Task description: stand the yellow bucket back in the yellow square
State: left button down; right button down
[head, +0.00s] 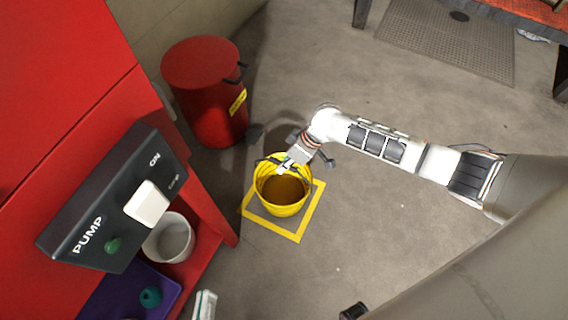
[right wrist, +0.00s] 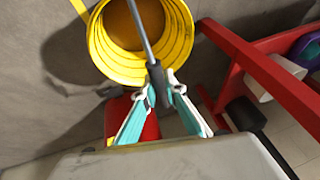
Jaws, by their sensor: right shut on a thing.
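The yellow bucket (head: 283,208) is upright or nearly so, with brown contents inside. It is over the yellow square (head: 299,236) on the floor, toward the square's back side in the head view. Whether its base touches the floor I cannot tell. My right gripper (head: 284,168) is at the bucket's back rim. In the right wrist view, its teal-and-white fingers (right wrist: 160,92) are shut on the bucket's grey handle (right wrist: 143,38), with the yellow bucket (right wrist: 112,62) just beyond. The bucket hides part of the square. I cannot make out my left gripper.
A red bin (head: 205,100) stands behind the square. A red bench with a pump control box (head: 120,205) is at left, with a white bucket (head: 170,240) and purple tray (head: 165,298) low down. Floor right of the square is clear.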

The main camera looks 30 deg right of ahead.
jog(key=shift+w+a+f, duration=0.1)
jog(key=shift+w+f, duration=0.1)
dwell(0.5)
jog(key=c, duration=2)
grip_release()
jog(key=shift+s, duration=0.1)
jog(key=shift+f, duration=0.1)
jog(key=shift+s+f, duration=0.15)
jog(key=shift+s, duration=0.05)
jog(key=v, duration=1.2)
jog(key=shift+w, duration=0.1)
